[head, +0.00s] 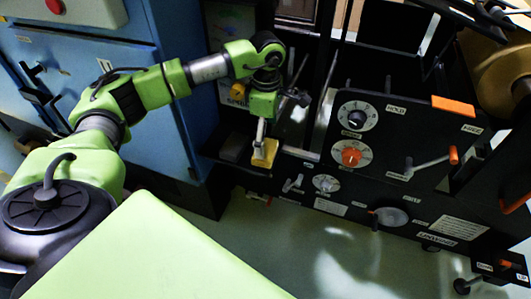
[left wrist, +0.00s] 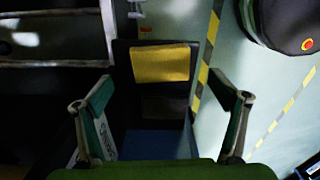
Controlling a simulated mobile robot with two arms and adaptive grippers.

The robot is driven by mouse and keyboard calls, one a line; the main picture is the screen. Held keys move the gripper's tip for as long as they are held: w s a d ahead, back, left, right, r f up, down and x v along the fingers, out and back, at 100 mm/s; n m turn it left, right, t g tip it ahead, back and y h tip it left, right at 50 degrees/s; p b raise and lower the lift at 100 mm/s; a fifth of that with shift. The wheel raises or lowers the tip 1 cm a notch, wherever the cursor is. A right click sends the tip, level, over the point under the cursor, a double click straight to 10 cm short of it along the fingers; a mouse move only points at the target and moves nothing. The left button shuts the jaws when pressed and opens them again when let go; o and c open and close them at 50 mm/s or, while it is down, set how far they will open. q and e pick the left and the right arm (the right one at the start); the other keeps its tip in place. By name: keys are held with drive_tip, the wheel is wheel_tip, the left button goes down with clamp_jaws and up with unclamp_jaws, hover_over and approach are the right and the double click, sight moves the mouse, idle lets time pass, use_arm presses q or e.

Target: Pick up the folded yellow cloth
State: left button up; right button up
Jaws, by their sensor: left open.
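The folded yellow cloth (head: 264,153) lies on a small dark shelf at the left end of the black machine. In the left wrist view the yellow cloth (left wrist: 161,64) shows as a flat rectangle, beyond the fingertips and between their lines. My left gripper (head: 268,127) is just above the cloth in the head view and partly overlaps it. In the left wrist view the left gripper (left wrist: 163,103) has its fingers wide apart with nothing between them. I cannot tell the exact gap to the cloth. My right gripper is not in view.
A dark block (head: 235,149) sits beside the cloth on the shelf. The black machine panel (head: 380,150) with dials and an orange-tipped lever (head: 436,160) stands to the right. A blue cabinet (head: 160,130) stands at left. Floor in front is clear.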

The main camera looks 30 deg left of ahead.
sight(268, 149)
use_arm(q)
drive_tip(key=shift+f, duration=0.45)
drive_tip(key=f, duration=0.2)
drive_tip(key=f+b, duration=0.1)
drive_tip(key=shift+d+f, duration=0.25)
drive_tip(key=shift+w+f, duration=0.1)
drive_tip(key=shift+f, duration=0.5)
drive_tip(key=c, duration=1.1)
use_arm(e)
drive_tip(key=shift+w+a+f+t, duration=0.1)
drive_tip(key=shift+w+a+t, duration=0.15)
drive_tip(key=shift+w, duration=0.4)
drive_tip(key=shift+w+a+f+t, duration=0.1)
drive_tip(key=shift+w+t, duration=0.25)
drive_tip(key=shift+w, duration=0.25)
